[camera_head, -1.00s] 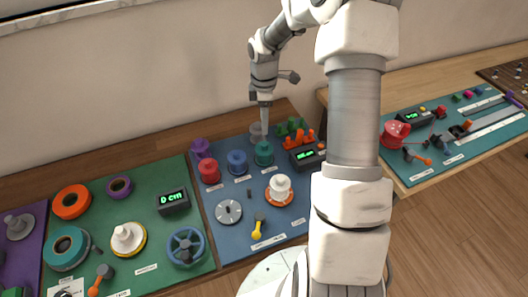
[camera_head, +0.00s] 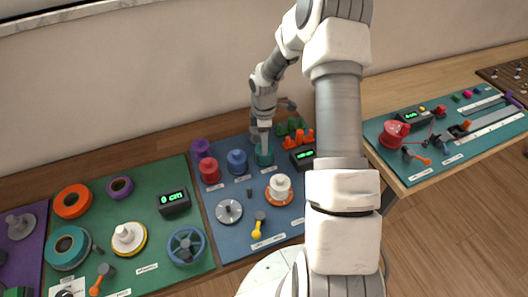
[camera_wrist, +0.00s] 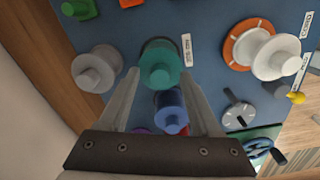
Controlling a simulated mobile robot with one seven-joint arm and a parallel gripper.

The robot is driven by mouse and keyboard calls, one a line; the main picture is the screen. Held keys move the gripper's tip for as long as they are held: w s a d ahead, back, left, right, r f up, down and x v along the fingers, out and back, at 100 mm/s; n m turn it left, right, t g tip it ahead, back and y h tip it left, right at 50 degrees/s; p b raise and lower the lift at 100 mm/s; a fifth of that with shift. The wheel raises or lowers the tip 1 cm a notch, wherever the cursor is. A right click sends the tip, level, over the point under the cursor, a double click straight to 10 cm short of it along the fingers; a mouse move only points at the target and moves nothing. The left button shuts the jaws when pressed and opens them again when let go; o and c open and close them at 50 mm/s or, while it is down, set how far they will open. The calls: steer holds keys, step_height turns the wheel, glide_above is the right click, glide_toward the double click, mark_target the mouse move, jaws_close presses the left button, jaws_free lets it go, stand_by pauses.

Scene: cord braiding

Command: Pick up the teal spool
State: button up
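The teal spool (camera_head: 264,157) stands upright on the blue mat (camera_head: 213,212), between the blue spool (camera_head: 237,162) and the small black display. My gripper (camera_head: 262,142) is right over it and hides part of it in the head view. In the wrist view the teal spool (camera_wrist: 160,66) shows between the tips of my open gripper (camera_wrist: 161,75). A finger is on either side of it, and I cannot tell whether either one touches it.
A grey spool (camera_wrist: 96,70) stands close by the left finger in the wrist view. Green pegs (camera_head: 291,126), orange pegs (camera_head: 298,140) and a display (camera_head: 302,158) are to the right.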

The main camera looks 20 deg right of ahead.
jaws_close()
steer(key=shift+r, duration=0.1)
